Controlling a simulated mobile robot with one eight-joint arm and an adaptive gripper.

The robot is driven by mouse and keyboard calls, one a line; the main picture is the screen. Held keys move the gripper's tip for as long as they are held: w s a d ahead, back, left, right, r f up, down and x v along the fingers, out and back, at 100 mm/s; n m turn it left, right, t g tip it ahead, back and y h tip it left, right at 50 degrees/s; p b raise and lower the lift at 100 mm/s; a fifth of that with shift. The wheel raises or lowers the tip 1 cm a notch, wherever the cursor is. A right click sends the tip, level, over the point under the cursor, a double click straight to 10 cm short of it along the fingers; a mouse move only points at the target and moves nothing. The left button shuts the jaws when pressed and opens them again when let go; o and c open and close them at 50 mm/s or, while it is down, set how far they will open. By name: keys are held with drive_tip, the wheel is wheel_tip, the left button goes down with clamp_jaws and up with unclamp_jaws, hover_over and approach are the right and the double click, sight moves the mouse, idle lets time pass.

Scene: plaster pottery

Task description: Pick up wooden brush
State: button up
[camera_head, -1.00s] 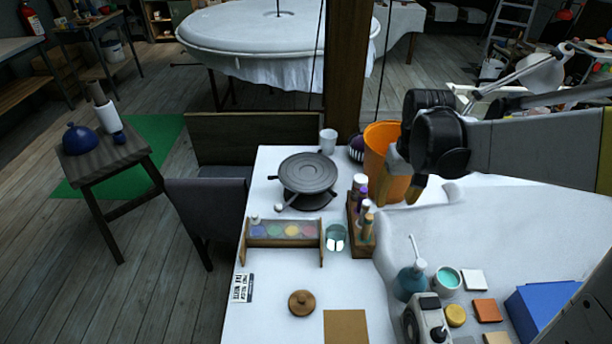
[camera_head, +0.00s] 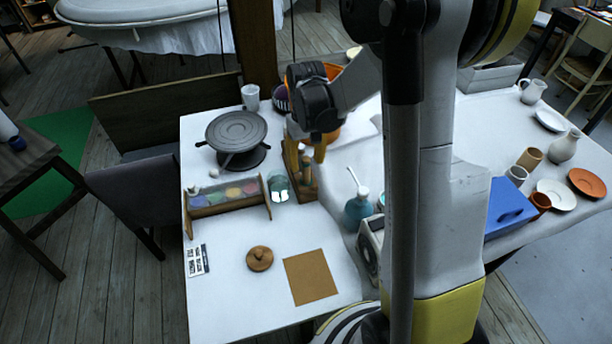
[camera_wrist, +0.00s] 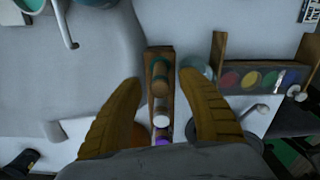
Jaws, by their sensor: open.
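A narrow wooden rack (camera_head: 308,190) stands on the white table, holding several upright bottle-like or handle-like pieces. The rack also shows in the wrist view (camera_wrist: 160,51), with brown and green-banded pieces at its upper end and white and purple tops lower down. I cannot tell whether one of these is the wooden brush. A round wooden piece with a knob (camera_head: 259,259) lies nearer the table's front. My gripper (camera_head: 306,148) is open and empty above the rack. In the wrist view its two fingers (camera_wrist: 160,76) lie on either side of the rack.
A glass jar (camera_head: 280,188) stands close left of the rack, and a paint holder (camera_head: 226,194) is further left. A dark turntable (camera_head: 236,132) and an orange bucket (camera_head: 332,136) are behind. A teal bottle (camera_head: 357,210) stands to the right. My arm hides part of the table.

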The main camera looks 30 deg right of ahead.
wheel_tip(320, 180, down, 2)
drive_tip(key=shift+f+b, duration=0.25)
drive_tip(key=shift+b, duration=0.05)
drive_tip(key=shift+r, duration=0.1)
clamp_jaws()
drive_tip(key=shift+r, duration=0.1)
wheel_tip(320, 180, up, 10)
drive_tip(key=p, duration=0.4)
drive_tip(key=shift+a, duration=0.1)
